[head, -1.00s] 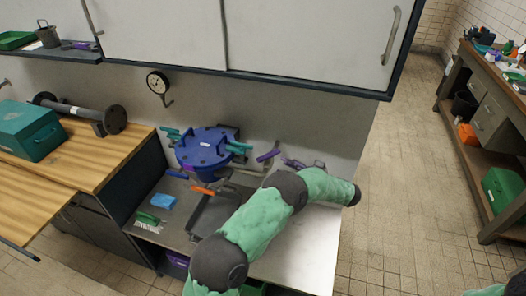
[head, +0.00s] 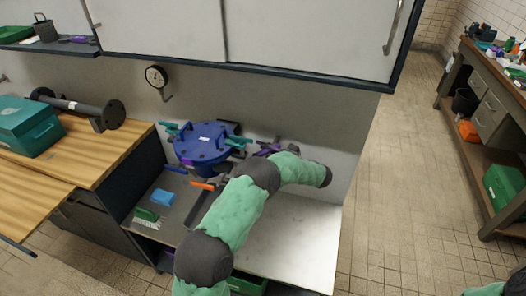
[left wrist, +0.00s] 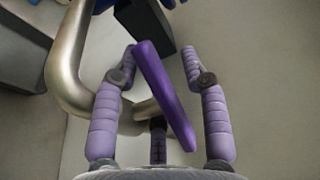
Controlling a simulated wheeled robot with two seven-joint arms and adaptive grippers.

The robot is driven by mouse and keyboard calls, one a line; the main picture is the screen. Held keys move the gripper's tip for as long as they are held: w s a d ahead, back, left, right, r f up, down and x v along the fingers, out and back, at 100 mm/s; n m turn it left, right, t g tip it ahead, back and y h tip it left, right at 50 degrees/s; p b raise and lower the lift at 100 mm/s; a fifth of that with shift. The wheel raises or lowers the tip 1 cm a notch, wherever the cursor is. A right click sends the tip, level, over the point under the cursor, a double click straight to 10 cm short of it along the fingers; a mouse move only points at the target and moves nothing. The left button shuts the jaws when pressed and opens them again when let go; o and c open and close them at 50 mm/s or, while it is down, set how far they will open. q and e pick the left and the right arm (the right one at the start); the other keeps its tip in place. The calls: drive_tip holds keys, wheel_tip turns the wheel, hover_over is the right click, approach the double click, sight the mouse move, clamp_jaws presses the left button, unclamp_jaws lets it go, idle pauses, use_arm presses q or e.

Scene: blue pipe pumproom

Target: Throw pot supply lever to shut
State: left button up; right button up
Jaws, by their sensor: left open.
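The purple lever (left wrist: 165,95) runs slantwise through the middle of the left wrist view, beside a bent metal pipe (left wrist: 68,60). My left gripper (left wrist: 159,52) is open, with one lavender finger on each side of the lever; the fingers look apart from it. In the head view my left gripper (head: 275,149) is small, at the wall behind the counter, right of the blue lidded pot (head: 203,142). There the lever is hard to tell from the purple fingers, and my arm hides part of the pipework. My right gripper is out of view.
An orange-handled lever (head: 202,185), a blue sponge (head: 163,197) and a green brush (head: 147,214) are on the counter left of my arm. A gauge (head: 156,77) hangs on the wall. The counter's right end (head: 310,225) is bare. Cabinets (head: 300,35) overhang it.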

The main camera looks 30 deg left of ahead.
use_arm(q)
drive_tip(key=c, duration=0.7)
drive_tip(key=shift+w+f, duration=0.1)
drive_tip(key=shift+w, duration=0.05)
clamp_jaws()
drive_tip(key=shift+f, duration=0.1)
